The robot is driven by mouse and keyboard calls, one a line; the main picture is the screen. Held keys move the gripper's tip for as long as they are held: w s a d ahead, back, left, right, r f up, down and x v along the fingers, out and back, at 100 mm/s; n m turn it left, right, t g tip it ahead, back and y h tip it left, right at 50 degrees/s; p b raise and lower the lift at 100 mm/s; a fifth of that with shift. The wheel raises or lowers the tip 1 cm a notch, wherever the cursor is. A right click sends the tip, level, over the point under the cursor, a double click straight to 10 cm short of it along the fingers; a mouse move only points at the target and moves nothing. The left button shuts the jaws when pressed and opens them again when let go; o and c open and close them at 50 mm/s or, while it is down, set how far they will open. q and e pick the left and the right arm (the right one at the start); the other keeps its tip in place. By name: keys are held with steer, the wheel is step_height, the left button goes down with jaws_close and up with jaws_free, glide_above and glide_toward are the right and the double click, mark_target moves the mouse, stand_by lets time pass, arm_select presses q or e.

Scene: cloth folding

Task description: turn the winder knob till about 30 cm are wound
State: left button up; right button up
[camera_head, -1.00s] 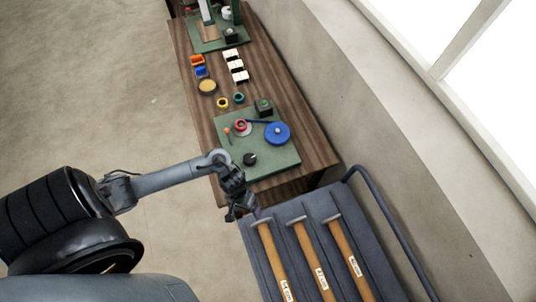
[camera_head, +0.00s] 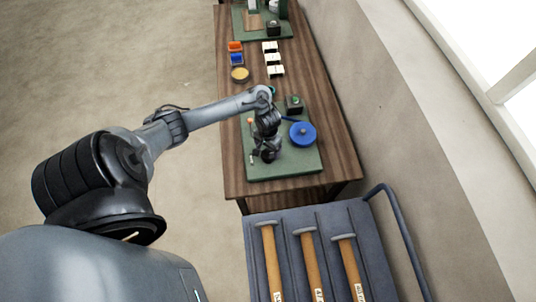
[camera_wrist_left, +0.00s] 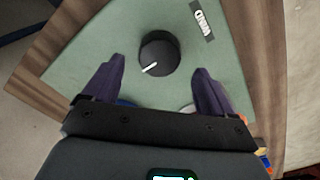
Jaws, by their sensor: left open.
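The winder knob (camera_wrist_left: 158,53) is a round black knob with a white pointer line, on a green board (camera_wrist_left: 85,60) beside a label reading WIND. In the left wrist view it lies between and just beyond the two purple fingertips of my left gripper (camera_wrist_left: 160,85), which is open and empty. In the head view my left gripper (camera_head: 266,155) is over the green board (camera_head: 300,168) and hides the knob. A blue reel (camera_head: 303,133) with a blue strip running to it sits on the board's right. The red reel is hidden behind my arm. My right gripper is not in view.
A black box with a green button (camera_head: 294,103) stands behind the blue reel. Orange (camera_head: 235,46) and blue bins, a yellow dish (camera_head: 240,75) and white blocks (camera_head: 273,58) stand farther back on the wooden table (camera_head: 340,150). A grey cart (camera_head: 258,222) with hammers stands in front.

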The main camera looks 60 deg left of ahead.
mark_target(268, 153)
arm_select(q)
steer(key=shift+f+b, duration=0.45)
steer(key=shift+f, duration=1.45)
steer(key=c, duration=1.1)
steer(key=shift+o, duration=0.2)
